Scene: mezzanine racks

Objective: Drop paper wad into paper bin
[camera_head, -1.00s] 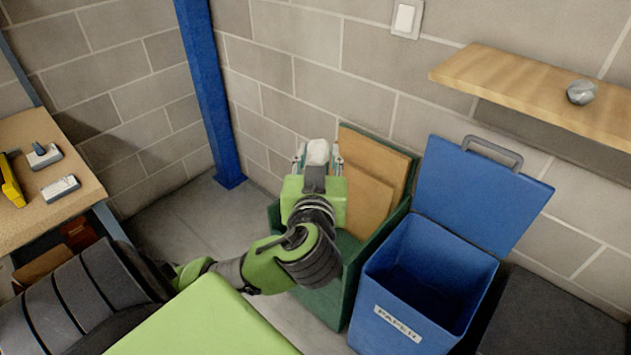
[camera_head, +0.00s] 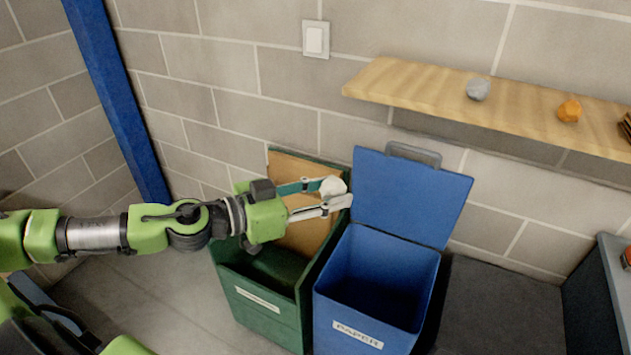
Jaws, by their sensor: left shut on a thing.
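The white paper wad (camera_head: 333,187) is between the fingertips of my left gripper (camera_head: 328,196), which is shut on it. The gripper reaches in from the left and points right. In the picture it overlaps the green bin's cardboard and the left edge of the blue lid. The blue paper bin (camera_head: 365,333), with a "PAPER" label on its front, stands below and right of the gripper. Its lid (camera_head: 410,198) is up and its mouth is open. The wad appears above and left of the mouth. My right gripper is out of view.
A green bin (camera_head: 262,312) with cardboard (camera_head: 305,232) in it stands left of the blue bin. A wooden shelf (camera_head: 420,97) above holds a grey lump (camera_head: 478,89) and an orange lump (camera_head: 569,110). A dark box (camera_head: 490,310) is right of the blue bin.

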